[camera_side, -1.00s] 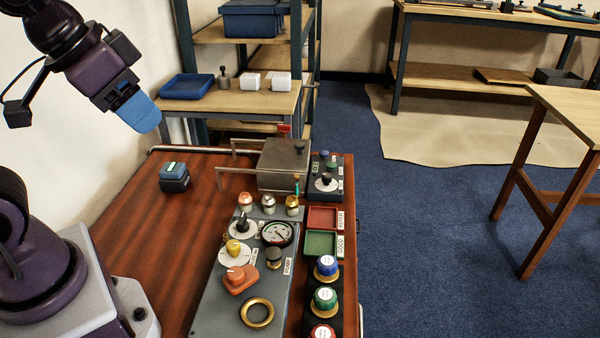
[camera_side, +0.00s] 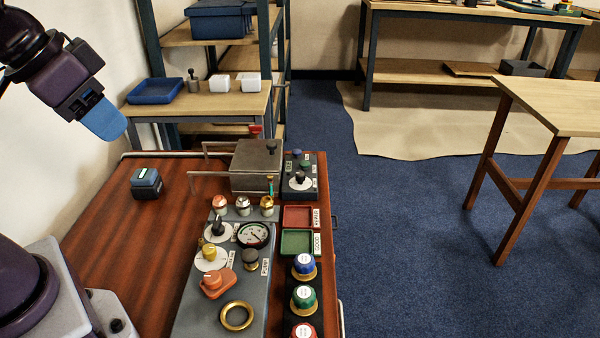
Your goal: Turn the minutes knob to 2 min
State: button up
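Several dials could be the minutes knob, as their lettering is too small to read. A small dark box at the back right of the bench carries a black knob on a white dial (camera_side: 300,181). On the long grey panel (camera_side: 190,318) are a black knob on a white dial (camera_side: 218,227) and a yellow knob on a white dial (camera_side: 210,254). My gripper (camera_side: 104,119), with blue fingertips, hangs at the upper left, well above the bench and apart from every knob. Its fingers overlap from this side, so their opening is hidden.
A metal box (camera_side: 256,165) with bar handles stands behind the panel. A gauge (camera_side: 252,235), an orange knob (camera_side: 216,283) and a brass ring (camera_side: 236,316) are on the panel. Red (camera_side: 297,216) and green (camera_side: 296,241) trays lie right. The bench's left side is mostly clear around a small blue box (camera_side: 146,183).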

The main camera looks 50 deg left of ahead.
jog(key=w+d+f+n+h, duration=0.2)
jog(key=w+d+f+n, duration=0.1)
jog(key=w, duration=0.5)
jog(key=w+d+f+n+h, duration=0.2)
jog(key=w+d+f+n, duration=0.1)
jog(key=w, duration=0.5)
jog(key=n+g+y, duration=0.1)
jog(key=n+y, duration=0.5)
jog(key=n, duration=2.8)
send_over(300, 173)
jog(key=s+d, duration=0.2)
jog(key=s, duration=0.3)
notch_tip(300, 173, down, 13)
jog(key=x, duration=1.2)
jog(key=shift+w+d+f, duration=0.1)
jog(key=shift+w+f, duration=0.05)
jog(key=shift+f, duration=0.1)
jog(key=shift+c, duration=0.5)
